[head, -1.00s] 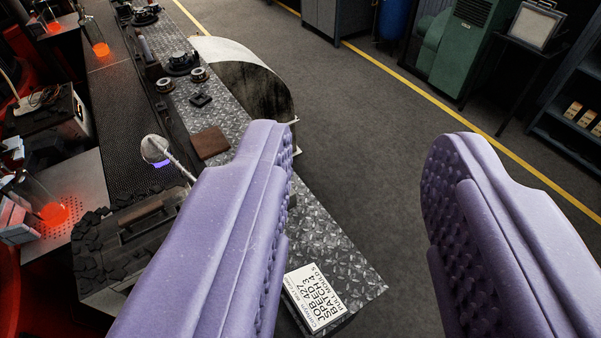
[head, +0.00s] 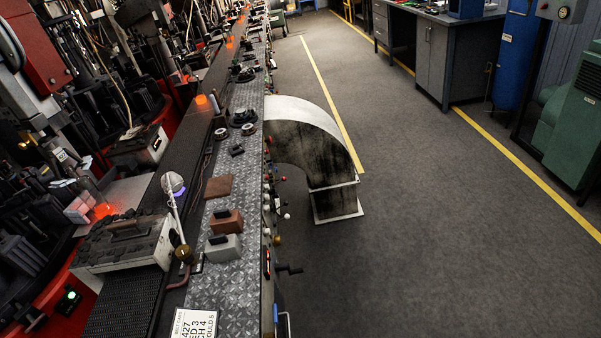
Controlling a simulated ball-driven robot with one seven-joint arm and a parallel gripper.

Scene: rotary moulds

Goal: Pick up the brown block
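A brown block (head: 227,225) with a small black piece on top sits on the diamond-plate bench top (head: 203,285), near the middle of the head view. A grey block (head: 223,250), also with a black piece on top, stands just in front of it. A flat brown square slab (head: 219,186) lies a little behind the brown block. My gripper is not in view, so its opening and its distance from the block cannot be seen.
A white card (head: 194,325) stands at the near end of the bench. A small lamp or mirror on a stalk (head: 173,185) rises left of the blocks. A large curved duct (head: 310,135) stands right of the bench. Open grey floor (head: 420,220) lies to the right.

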